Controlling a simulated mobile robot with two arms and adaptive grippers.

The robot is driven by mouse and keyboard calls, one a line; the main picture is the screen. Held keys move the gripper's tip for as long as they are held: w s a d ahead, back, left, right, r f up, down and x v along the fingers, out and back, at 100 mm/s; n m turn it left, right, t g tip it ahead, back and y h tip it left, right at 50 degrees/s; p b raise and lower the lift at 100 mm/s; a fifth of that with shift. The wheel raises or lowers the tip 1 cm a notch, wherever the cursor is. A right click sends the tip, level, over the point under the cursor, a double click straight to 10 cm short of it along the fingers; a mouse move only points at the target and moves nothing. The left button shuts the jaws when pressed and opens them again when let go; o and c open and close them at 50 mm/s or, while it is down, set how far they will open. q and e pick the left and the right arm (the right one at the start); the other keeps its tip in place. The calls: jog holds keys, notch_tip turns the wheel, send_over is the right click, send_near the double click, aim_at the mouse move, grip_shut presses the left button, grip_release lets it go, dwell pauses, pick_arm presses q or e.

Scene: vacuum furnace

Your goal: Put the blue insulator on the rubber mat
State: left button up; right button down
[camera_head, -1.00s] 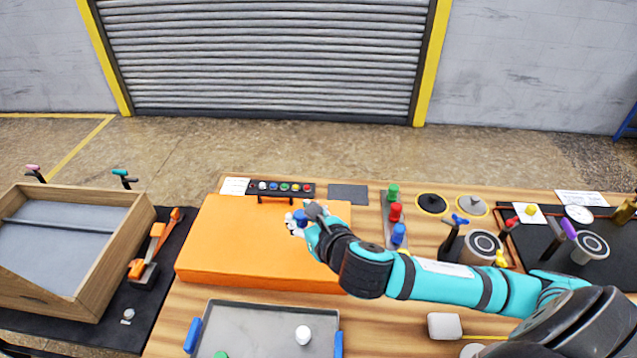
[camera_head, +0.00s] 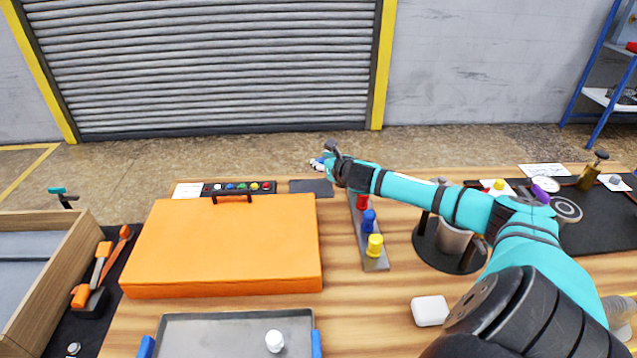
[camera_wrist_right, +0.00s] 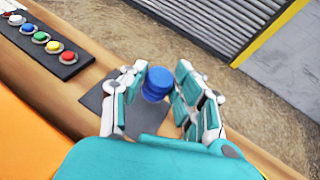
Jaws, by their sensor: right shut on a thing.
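The blue insulator (camera_wrist_right: 157,82) shows in the right wrist view as a round, stepped blue piece between the fingers of my right gripper (camera_wrist_right: 160,95). The gripper is shut on it. In the head view the right gripper (camera_head: 323,162) is at the table's far edge, and the insulator is mostly hidden there. The rubber mat (camera_head: 308,187) is a flat dark grey rectangle below the gripper; it also shows in the right wrist view (camera_wrist_right: 118,118). The insulator looks to be above the mat's far side; I cannot tell whether they touch. My left gripper is out of view.
A large orange case (camera_head: 220,245) lies left of the mat. A strip of coloured buttons (camera_head: 240,188) is behind it. A rack (camera_head: 372,262) with red, blue and yellow pieces stands right of the mat. A grey tray (camera_head: 190,335) with a white piece is in front.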

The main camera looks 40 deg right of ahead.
aim_at(323, 190)
jog(key=shift+f, duration=3.2)
jog(key=shift+b, duration=0.3)
jog(key=c, duration=1)
grip_release()
jog(key=shift+f, duration=0.1)
jog(key=shift+s, duration=0.1)
jog(key=p+v, duration=0.1)
jog(key=v, duration=1.1)
